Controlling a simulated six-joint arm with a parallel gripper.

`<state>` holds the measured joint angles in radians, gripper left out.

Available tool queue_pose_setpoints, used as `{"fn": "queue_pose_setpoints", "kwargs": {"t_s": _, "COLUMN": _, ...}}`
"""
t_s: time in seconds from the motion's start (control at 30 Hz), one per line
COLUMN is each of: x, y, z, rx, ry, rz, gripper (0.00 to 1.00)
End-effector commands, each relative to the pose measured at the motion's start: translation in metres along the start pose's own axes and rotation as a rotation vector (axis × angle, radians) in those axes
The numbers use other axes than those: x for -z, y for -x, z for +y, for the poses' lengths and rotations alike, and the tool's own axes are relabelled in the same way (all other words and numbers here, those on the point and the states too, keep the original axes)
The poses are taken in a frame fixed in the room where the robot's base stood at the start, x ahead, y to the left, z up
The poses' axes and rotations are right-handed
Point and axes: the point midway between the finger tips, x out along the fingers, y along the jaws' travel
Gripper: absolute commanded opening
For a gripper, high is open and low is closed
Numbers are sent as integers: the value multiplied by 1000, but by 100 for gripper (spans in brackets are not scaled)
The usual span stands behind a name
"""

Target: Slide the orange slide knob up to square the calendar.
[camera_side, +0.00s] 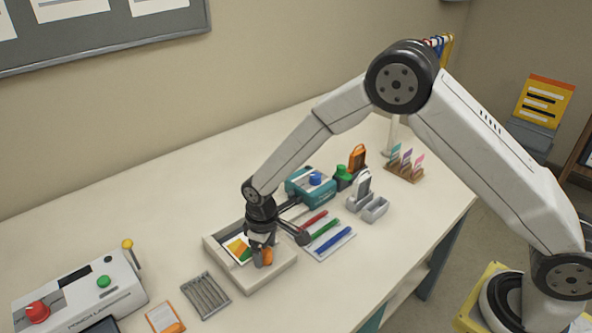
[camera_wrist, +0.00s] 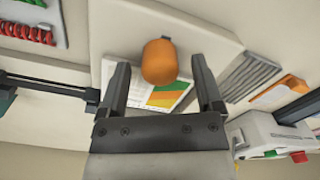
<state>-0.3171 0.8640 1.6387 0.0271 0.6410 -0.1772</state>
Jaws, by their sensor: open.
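The orange slide knob (camera_wrist: 159,61) stands between the two open fingers of my gripper (camera_wrist: 163,85) in the wrist view, with a gap to each finger. In the side view the knob (camera_side: 267,257) shows at the front of the cream tray (camera_side: 283,275), just beside my gripper (camera_side: 259,253). The calendar (camera_wrist: 165,95), a sheet with a green, yellow and orange picture, lies in the tray behind the knob and is partly hidden by the fingers. In the side view part of the calendar (camera_side: 235,247) shows left of my gripper.
Red, green and blue binding pieces (camera_side: 323,233) lie on a sheet right of the tray. A teal device with a blue knob (camera_side: 314,184) stands behind. A grey slotted rack (camera_side: 206,295) and the pouch laminator (camera_side: 82,294) are at left. The back left tabletop is clear.

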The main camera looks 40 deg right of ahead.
Motion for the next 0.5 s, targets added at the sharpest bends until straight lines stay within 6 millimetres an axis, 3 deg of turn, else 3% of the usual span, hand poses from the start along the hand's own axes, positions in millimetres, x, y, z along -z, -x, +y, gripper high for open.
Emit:
{"fn": "queue_pose_setpoints", "kwargs": {"t_s": 0.07, "x": 0, "y": 0, "z": 0, "rx": 0, "ry": 0, "rz": 0, "gripper": 84}}
{"fn": "queue_pose_setpoints", "kwargs": {"t_s": 0.33, "x": 0, "y": 0, "z": 0, "rx": 0, "ry": 0, "rz": 0, "gripper": 0}}
{"fn": "queue_pose_setpoints", "kwargs": {"t_s": 0.5, "x": 0, "y": 0, "z": 0, "rx": 0, "ry": 0, "rz": 0, "gripper": 0}}
